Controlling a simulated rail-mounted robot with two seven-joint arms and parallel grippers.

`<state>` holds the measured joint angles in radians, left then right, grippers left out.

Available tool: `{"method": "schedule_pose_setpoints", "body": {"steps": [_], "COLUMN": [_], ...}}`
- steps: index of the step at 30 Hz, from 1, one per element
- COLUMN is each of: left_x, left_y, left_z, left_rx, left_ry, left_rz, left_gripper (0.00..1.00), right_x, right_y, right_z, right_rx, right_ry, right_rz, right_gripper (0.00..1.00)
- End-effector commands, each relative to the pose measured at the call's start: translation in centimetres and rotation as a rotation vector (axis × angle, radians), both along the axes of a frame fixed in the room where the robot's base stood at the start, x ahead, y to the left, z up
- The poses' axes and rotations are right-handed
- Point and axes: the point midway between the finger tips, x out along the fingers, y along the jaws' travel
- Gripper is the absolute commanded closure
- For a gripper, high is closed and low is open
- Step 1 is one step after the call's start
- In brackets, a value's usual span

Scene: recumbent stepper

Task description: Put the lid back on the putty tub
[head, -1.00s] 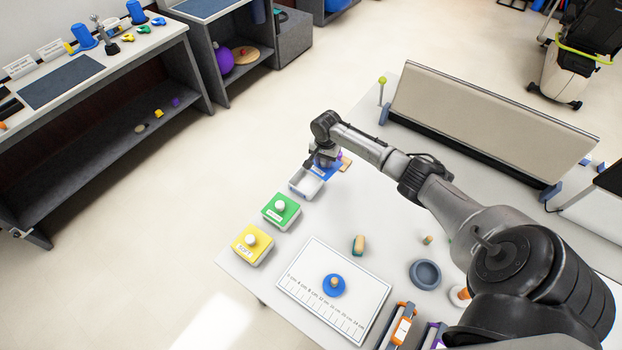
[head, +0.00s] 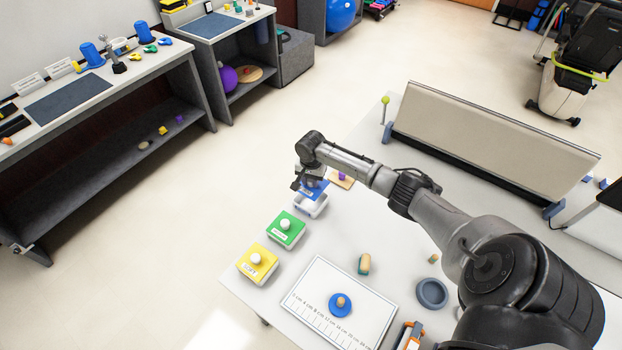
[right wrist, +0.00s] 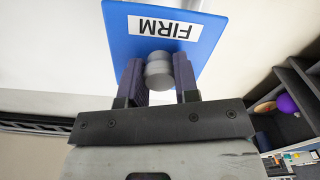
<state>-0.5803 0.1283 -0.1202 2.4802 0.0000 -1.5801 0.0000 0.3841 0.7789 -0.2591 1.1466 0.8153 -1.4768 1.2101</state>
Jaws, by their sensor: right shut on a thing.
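My right gripper (head: 311,178) is shut on the white-grey knob of a blue lid (head: 316,191). In the right wrist view the square lid (right wrist: 190,28) bears a "FIRM" label, and both fingers press on the knob (right wrist: 158,68). An open white putty tub (head: 312,208) stands on the table below the lid. The lid appears held above the tub, overlapping it in the head view; the exact gap cannot be told. The tub is hidden in the right wrist view. My left gripper is not in view.
A green-lidded tub (head: 285,232) and a yellow-lidded tub (head: 257,264) stand in line nearer the front. A wooden board with a purple piece (head: 342,179) lies just right of the lid.

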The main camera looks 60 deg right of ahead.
Motion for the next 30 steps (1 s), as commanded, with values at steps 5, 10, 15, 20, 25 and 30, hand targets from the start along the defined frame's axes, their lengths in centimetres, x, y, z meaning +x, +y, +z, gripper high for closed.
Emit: {"method": "schedule_pose_setpoints", "body": {"steps": [5,10,15,20,25,30], "left_x": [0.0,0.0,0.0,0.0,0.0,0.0], "left_y": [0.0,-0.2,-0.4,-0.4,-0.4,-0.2], "left_z": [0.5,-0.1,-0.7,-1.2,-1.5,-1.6], "left_rx": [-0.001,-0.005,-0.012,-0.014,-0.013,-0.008], "left_ry": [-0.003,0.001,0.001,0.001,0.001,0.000], "left_rz": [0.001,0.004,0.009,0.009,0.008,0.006], "left_gripper": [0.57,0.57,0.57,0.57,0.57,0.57], "right_x": [0.0,0.0,0.0,0.0,0.0,0.0], "right_y": [0.1,0.1,0.0,0.0,0.0,0.0], "right_z": [-0.9,-2.5,-4.0,-5.0,-5.8,-6.1], "right_rx": [0.002,0.001,0.002,0.000,0.001,0.000], "right_ry": [0.000,0.000,0.000,-0.001,0.000,0.000], "right_rz": [-0.001,-0.001,-0.001,0.000,-0.001,0.000], "right_gripper": [1.00,1.00,1.00,1.00,1.00,1.00]}}
